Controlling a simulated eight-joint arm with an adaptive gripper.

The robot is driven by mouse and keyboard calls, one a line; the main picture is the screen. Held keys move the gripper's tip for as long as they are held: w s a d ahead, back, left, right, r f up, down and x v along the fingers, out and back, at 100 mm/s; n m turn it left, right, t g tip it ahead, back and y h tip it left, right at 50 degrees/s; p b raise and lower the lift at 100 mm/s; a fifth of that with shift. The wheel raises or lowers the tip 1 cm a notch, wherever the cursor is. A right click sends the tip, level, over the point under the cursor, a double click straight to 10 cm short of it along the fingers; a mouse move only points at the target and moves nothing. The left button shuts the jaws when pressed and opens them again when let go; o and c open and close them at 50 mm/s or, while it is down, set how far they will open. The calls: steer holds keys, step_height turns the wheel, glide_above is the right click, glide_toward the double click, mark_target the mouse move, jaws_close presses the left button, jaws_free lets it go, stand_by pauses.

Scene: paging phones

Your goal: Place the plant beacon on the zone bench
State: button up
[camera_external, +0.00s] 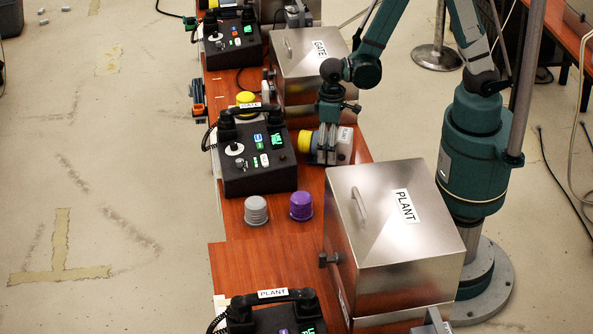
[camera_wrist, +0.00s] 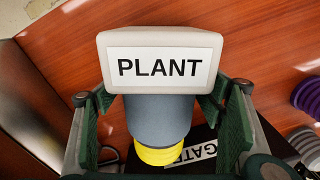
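The plant beacon (camera_wrist: 159,115) fills the middle of the wrist view: a pale box with a PLANT label, a grey-blue body and a ribbed yellow end. In the external view its yellow end (camera_external: 306,143) points left, by the GATE phone. My gripper (camera_external: 327,132) comes down over it from above. In the wrist view its green fingers stand on either side of the body, spread about its width. The box hides the fingertips, so contact is unclear, as is whether the beacon rests on the bench. The zone bench (camera_external: 240,268) is a long reddish-brown wooden top.
The GATE phone (camera_external: 259,157) is left of my gripper. A grey cap (camera_external: 256,211) and a purple cap (camera_external: 301,206) stand in front of it. The metal PLANT box (camera_external: 392,225) and GATE box (camera_external: 310,58) flank my gripper. Bare bench lies near the front left edge.

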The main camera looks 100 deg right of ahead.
steer(key=shift+r, duration=0.15)
stand_by(0.3)
steer(key=shift+r+p, duration=1.75)
steer(key=shift+r, duration=4.2)
steer(key=shift+s+r, duration=0.1)
steer(key=shift+r, duration=0.3)
steer(key=s+r+n+t, duration=0.2)
steer(key=s+r, duration=0.3)
steer(key=r, duration=0.5)
steer(key=s+a+r+n+t, duration=0.1)
steer(key=s+r+t, duration=0.4)
steer(key=r, duration=0.5)
steer(key=shift+s+a+n, duration=0.2)
steer(key=shift+s+n, duration=0.55)
steer(key=shift+n, duration=0.05)
